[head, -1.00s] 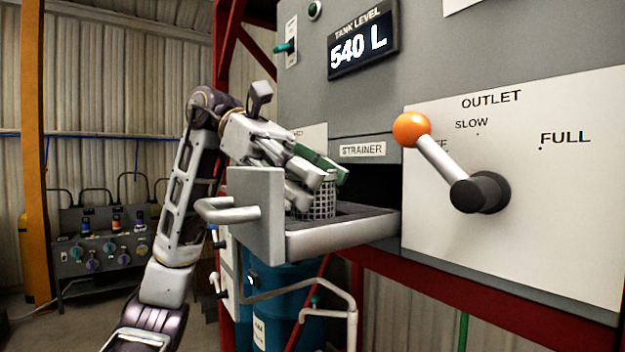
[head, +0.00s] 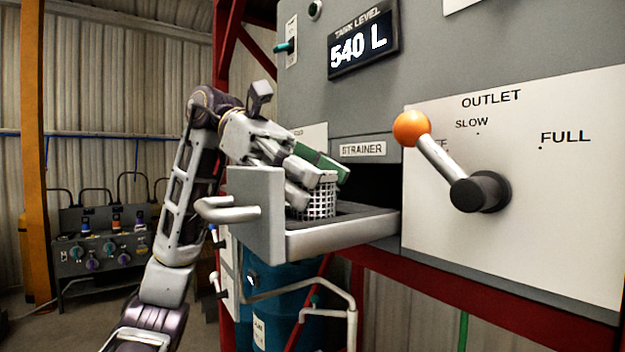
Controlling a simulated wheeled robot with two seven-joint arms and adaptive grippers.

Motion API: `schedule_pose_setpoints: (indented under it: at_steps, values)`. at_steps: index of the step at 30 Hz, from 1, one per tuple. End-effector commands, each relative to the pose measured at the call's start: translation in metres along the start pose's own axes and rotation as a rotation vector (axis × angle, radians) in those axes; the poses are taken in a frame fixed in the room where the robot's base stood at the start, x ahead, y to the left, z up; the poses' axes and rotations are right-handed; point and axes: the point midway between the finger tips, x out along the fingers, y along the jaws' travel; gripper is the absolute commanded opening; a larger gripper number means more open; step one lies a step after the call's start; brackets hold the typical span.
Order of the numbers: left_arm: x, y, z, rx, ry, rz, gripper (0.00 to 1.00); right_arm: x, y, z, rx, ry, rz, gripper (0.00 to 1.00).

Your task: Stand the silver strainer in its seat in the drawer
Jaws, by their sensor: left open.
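The silver strainer (head: 321,203), a mesh basket, stands about upright in the open drawer (head: 345,236), just behind the drawer's grey front panel. Its lower edge is partly hidden, so I cannot tell whether it is fully down in its seat. My left gripper (head: 322,178) reaches over the drawer front from the left. It is open, with its fingers around or right at the strainer's upper part. The seat itself is hidden by the strainer and the drawer's rim. My right gripper is not in view.
The drawer's handle (head: 228,212) sticks out to the left. An outlet lever with an orange knob (head: 411,128) stands out from the panel on the right. A blue drum (head: 285,300) and a bent pipe (head: 300,285) are below the drawer. A red beam (head: 450,295) runs under the panel.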

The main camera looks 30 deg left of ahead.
Motion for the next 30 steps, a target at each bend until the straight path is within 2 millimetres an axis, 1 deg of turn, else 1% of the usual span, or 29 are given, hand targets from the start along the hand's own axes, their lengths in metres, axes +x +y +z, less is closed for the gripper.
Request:
schedule_pose_setpoints:
  at_steps: [5, 24, 30]
  values:
    - [-0.015, 0.000, 0.001, 0.000, -0.001, 0.002, 0.53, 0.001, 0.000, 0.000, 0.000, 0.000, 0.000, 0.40]
    - [-0.095, 0.000, 0.001, 0.001, -0.001, 0.001, 0.53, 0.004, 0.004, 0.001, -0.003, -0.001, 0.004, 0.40]
    - [-0.113, 0.000, 0.001, 0.000, -0.001, 0.001, 0.53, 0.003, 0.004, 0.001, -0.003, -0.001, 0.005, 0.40]
